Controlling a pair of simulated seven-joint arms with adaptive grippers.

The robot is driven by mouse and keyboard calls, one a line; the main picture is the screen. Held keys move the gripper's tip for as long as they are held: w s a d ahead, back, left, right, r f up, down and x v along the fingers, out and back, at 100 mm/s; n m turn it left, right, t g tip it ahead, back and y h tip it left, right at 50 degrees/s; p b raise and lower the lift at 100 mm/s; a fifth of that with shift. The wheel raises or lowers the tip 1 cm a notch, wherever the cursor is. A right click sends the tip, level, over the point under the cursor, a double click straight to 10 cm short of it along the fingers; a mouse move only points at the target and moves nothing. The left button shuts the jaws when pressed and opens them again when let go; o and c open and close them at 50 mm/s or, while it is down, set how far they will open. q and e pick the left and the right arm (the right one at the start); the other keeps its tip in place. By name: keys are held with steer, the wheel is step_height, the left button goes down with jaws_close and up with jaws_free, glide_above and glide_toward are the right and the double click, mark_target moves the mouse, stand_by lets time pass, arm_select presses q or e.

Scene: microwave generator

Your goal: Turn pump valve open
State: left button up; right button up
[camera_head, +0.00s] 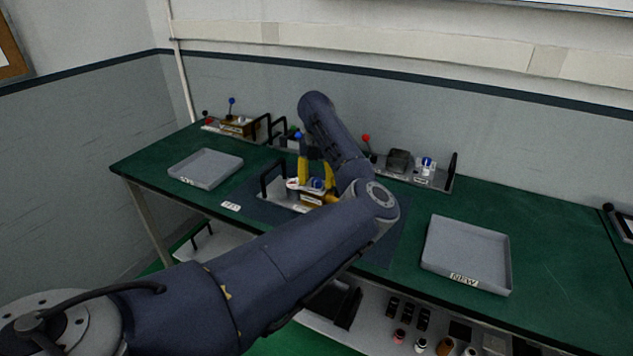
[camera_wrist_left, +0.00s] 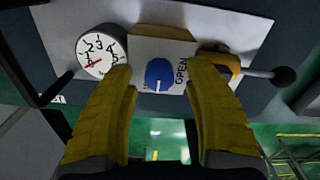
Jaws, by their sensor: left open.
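The pump valve is a round blue knob (camera_wrist_left: 159,74) on a light panel with the word OPEN printed sideways to its right. A white line shows on the knob. In the left wrist view my left gripper (camera_wrist_left: 160,80) is open, with one yellow finger on each side of the knob; I cannot tell whether they touch it. In the head view the same gripper (camera_head: 316,183) points down at the unit (camera_head: 278,196) on the dark mat, and its fingers and my arm partly hide the knob. My right gripper is not in view.
A dial gauge (camera_wrist_left: 101,51) sits left of the knob, and a black ball-ended lever (camera_wrist_left: 283,76) is to its right. Grey trays stand at left (camera_head: 206,153) and right, the right tray (camera_head: 467,225) labelled NEW. More units line the back of the green table (camera_head: 545,232).

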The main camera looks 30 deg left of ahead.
arm_select(q)
steer(key=shift+o, duration=0.2)
steer(key=shift+f, duration=0.2)
jaws_close()
